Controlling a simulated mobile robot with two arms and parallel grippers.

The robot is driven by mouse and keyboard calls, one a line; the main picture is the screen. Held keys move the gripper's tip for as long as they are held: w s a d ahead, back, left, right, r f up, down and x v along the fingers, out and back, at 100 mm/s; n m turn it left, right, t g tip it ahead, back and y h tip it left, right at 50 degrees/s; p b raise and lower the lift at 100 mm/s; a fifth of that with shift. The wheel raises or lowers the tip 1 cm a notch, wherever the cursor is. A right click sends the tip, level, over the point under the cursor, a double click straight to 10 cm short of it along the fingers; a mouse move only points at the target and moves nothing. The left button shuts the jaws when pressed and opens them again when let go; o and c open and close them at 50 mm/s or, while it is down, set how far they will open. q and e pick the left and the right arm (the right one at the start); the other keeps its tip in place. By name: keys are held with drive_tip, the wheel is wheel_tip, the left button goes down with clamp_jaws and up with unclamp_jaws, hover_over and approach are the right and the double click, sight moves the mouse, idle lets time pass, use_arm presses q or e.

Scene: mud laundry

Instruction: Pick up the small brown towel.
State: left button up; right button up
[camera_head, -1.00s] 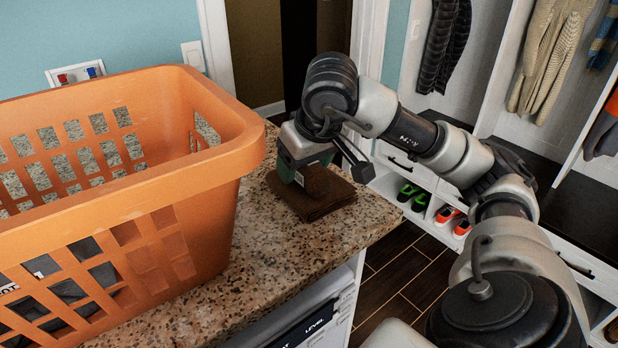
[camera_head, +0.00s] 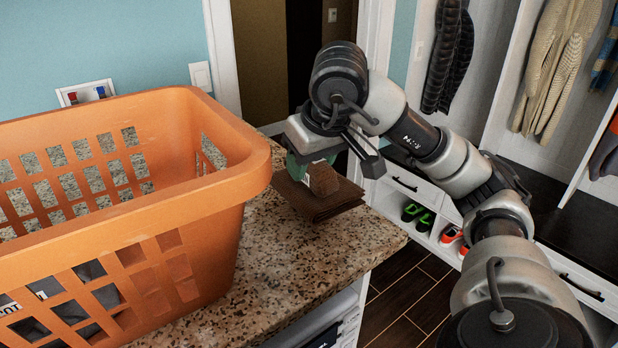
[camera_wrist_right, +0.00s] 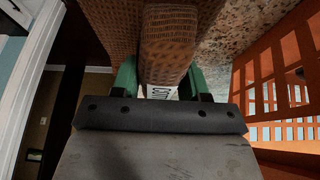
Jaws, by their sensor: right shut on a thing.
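The small brown towel (camera_head: 340,208) lies folded on the granite counter, close to its right end. My right gripper (camera_head: 308,172) is directly above it, pointing down, and is shut on a raised, bunched part of the towel. The rest of the towel still appears to lie on the counter. In the right wrist view the brown towel (camera_wrist_right: 168,45) bulges up between the two green fingers of my right gripper (camera_wrist_right: 168,82). My left gripper is not in view.
An orange laundry basket (camera_head: 215,190) stands on the granite counter (camera_head: 285,270), just left of the towel. The counter in front of the towel is clear. A doorway is behind, and a shelf unit with shoes (camera_head: 418,216) is at the right.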

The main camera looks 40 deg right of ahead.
drive_tip(key=s+d+r+b, duration=0.2)
drive_tip(key=s+d+r, duration=0.4)
drive_tip(key=s, duration=0.3)
drive_tip(key=shift+s+d+r, duration=0.15)
drive_tip(key=shift+d+r, duration=0.15)
drive_tip(key=shift+d, duration=0.2)
